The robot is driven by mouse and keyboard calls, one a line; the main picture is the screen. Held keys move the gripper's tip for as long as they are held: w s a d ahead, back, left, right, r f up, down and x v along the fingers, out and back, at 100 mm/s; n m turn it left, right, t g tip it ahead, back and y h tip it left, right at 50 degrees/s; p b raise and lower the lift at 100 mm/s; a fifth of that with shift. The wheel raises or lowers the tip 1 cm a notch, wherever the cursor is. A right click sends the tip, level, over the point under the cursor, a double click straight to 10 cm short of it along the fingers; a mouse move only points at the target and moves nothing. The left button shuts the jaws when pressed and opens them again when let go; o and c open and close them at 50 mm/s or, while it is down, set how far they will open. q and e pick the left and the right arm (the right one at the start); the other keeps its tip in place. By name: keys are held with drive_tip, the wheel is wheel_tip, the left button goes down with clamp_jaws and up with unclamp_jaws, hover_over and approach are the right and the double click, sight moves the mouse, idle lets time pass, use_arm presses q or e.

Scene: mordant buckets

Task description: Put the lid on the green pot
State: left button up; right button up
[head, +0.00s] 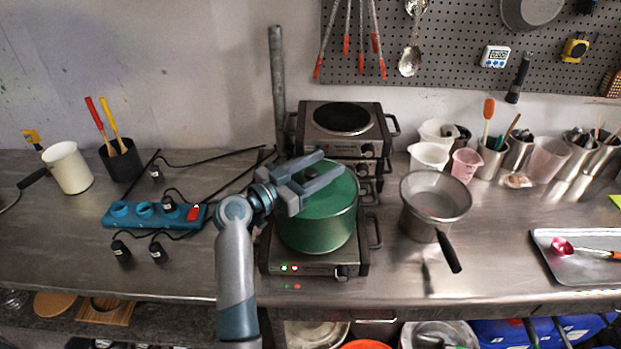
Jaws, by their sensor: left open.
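The green pot (316,232) stands upright on a lit hot plate (312,268) at the middle of the counter. A round green surface (335,199) shows at its top; I cannot tell whether this is the lid or the pot's inside. No separate lid can be made out elsewhere. My left gripper (329,167) is open, with its fingers over the top of the pot, pointing to the back right. It covers part of the pot's top and rim. I cannot tell whether it touches the pot. My right gripper is not in view.
Stacked hot plates (344,119) stand behind the pot. A blue power strip (150,214) with cables lies to the left. A metal tray (570,262) lies far right.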

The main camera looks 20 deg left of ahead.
use_arm(q)
drive_tip(key=shift+w+d, duration=0.1)
drive_tip(key=shift+w, duration=0.1)
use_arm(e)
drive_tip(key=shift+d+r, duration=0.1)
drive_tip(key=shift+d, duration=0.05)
use_arm(q)
clamp_jaws()
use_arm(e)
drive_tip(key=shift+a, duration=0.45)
use_arm(q)
drive_tip(key=shift+r, duration=0.15)
